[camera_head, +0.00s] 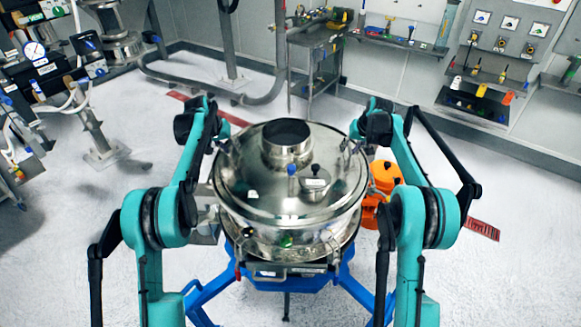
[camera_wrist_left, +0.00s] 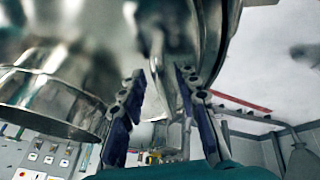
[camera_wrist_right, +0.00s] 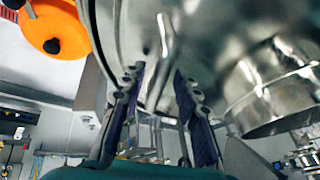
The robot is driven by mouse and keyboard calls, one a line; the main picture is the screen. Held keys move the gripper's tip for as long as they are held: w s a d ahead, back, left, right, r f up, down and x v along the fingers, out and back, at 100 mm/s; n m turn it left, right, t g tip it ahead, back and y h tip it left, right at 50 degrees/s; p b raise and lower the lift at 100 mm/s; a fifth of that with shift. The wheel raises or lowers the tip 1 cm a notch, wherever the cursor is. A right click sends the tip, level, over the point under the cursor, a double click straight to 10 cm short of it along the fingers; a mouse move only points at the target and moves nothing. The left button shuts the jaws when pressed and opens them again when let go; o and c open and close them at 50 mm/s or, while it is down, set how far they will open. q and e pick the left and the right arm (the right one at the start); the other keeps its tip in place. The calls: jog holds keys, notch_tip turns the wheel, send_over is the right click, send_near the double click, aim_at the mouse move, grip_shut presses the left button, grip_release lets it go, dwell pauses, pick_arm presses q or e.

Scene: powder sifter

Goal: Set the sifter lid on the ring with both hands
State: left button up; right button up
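The sifter lid (camera_head: 240,186) is a round, shiny steel cover with a wide neck. It sits level over the round steel ring (camera_head: 262,236) of the sifter body; I cannot tell whether their rims touch all round. My left gripper (camera_head: 226,147) is at the lid's left edge and my right gripper (camera_head: 352,147) at its right edge. In the left wrist view, the left fingers (camera_wrist_left: 160,74) stand apart around a steel handle (camera_wrist_left: 160,45). In the right wrist view, the right fingers (camera_wrist_right: 157,74) likewise stand apart around a handle (camera_wrist_right: 165,38). Gaps show beside both handles.
The sifter stands on a blue frame (camera_head: 350,283). An orange motor-like part (camera_head: 384,176) is at its right. A dark cart (camera_head: 318,60) and wall shelves (camera_head: 400,42) are behind, and piping equipment is at the left. The pale floor around is mostly clear.

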pick_arm(q)
jog(key=shift+w+f, duration=0.1)
pick_arm(e)
jog(key=shift+w+f, duration=0.1)
jog(key=shift+r, duration=0.3)
pick_arm(q)
jog(key=v, duration=1.2)
pick_arm(e)
jog(key=v, duration=1.1)
jog(key=shift+s+r, duration=0.25)
jog(key=shift+s, duration=0.05)
jog(key=shift+d, duration=0.1)
